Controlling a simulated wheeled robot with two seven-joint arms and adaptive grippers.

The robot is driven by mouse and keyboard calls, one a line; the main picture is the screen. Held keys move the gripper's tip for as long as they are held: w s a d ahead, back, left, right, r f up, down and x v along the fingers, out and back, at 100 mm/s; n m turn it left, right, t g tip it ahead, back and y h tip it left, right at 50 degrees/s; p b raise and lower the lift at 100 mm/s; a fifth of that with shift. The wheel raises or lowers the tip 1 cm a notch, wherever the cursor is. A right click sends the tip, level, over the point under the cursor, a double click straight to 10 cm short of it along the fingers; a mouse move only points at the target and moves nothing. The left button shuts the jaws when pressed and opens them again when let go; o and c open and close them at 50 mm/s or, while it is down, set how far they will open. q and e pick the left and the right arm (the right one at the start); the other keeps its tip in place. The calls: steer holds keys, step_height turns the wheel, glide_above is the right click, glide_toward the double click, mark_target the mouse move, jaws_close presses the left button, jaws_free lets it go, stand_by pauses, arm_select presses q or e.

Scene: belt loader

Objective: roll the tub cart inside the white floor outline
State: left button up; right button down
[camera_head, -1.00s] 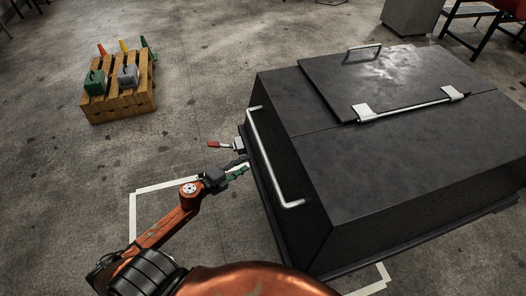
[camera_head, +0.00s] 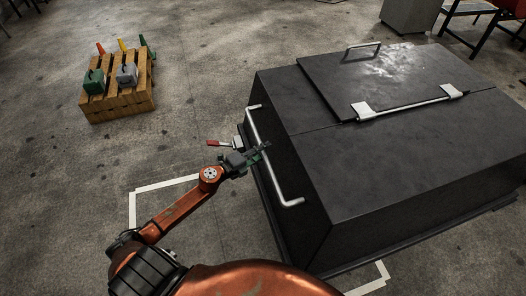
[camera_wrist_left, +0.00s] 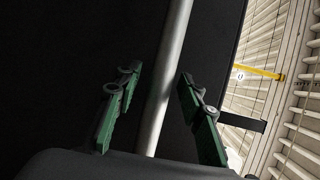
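The tub cart (camera_head: 400,170) is a large black box with a hinged lid. It stands partly over the white floor outline (camera_head: 132,212), whose left corner and a front corner show past it. A silver push handle (camera_head: 272,160) runs along the cart's left side. My left gripper (camera_head: 262,152) is at this handle. In the left wrist view the handle bar (camera_wrist_left: 168,85) passes between the two green fingers (camera_wrist_left: 155,92), with gaps on both sides, so the gripper is open around it. My right gripper is not in view.
A red-tipped lever (camera_head: 218,143) sticks out at the cart's left side, close to my left gripper. A wooden pallet (camera_head: 122,103) with small coloured cones and green and grey blocks stands at upper left. Chairs (camera_head: 480,30) stand at upper right.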

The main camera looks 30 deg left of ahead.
arm_select(q)
steer(key=shift+c, duration=0.6)
jaws_close()
